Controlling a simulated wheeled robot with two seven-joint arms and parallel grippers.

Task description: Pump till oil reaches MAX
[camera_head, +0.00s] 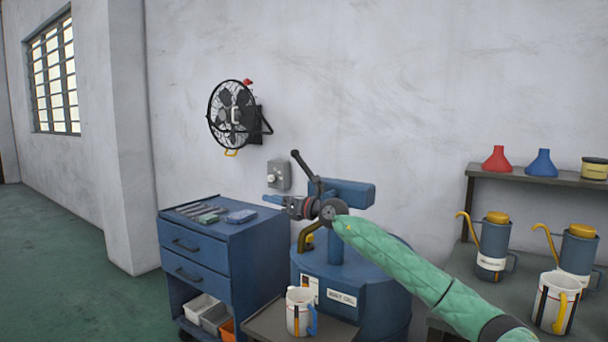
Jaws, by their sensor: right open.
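The blue oil drum (380,305) stands against the wall with a blue pump body (350,192) on top. The pump's black lever (303,168) slants up to the left, partly behind my right gripper. A brass-coloured spout (306,238) curves down on the drum's left side. A white measuring jug (299,322) with a blue handle stands upright on a small grey stand below the spout. Its oil level and MAX mark cannot be made out. My right gripper (273,202) is open, left of the pump and near the lever; contact is unclear. My left gripper is out of view.
A blue tool cabinet (200,250) with tools on top stands left of the drum. A wall fan (232,115) hangs above. Floor at far left is clear.

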